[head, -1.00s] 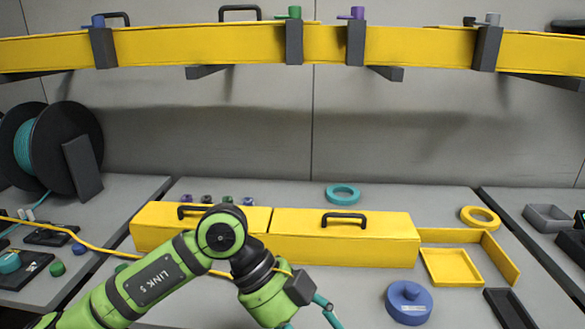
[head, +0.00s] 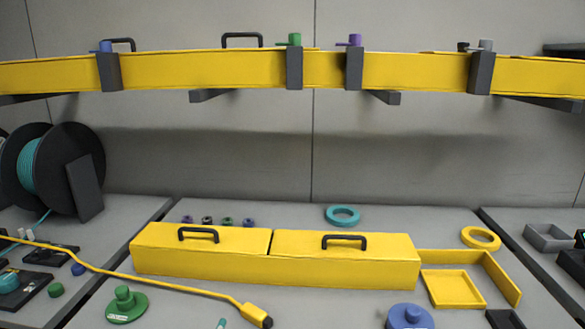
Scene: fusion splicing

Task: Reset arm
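Neither of my arms nor their grippers show in the head view now. A yellow cable with a thick yellow connector (head: 255,314) runs from the left edge across the bench, its dark tip pointing to the lower right. Two yellow boxes with black handles, a left one (head: 200,258) and a right one (head: 345,262), stand side by side, shut. A green knobbed disc (head: 127,305) lies on the bench at the front left. A blue knobbed disc (head: 408,318) is cut by the bottom edge.
A black reel of teal cable (head: 88,150) stands on the left bench. A yellow tray (head: 453,288), a yellow ring (head: 480,238) and a teal ring (head: 343,216) lie around the boxes. A yellow overhead beam (head: 200,70) spans the back. A grey bin (head: 549,238) sits at right.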

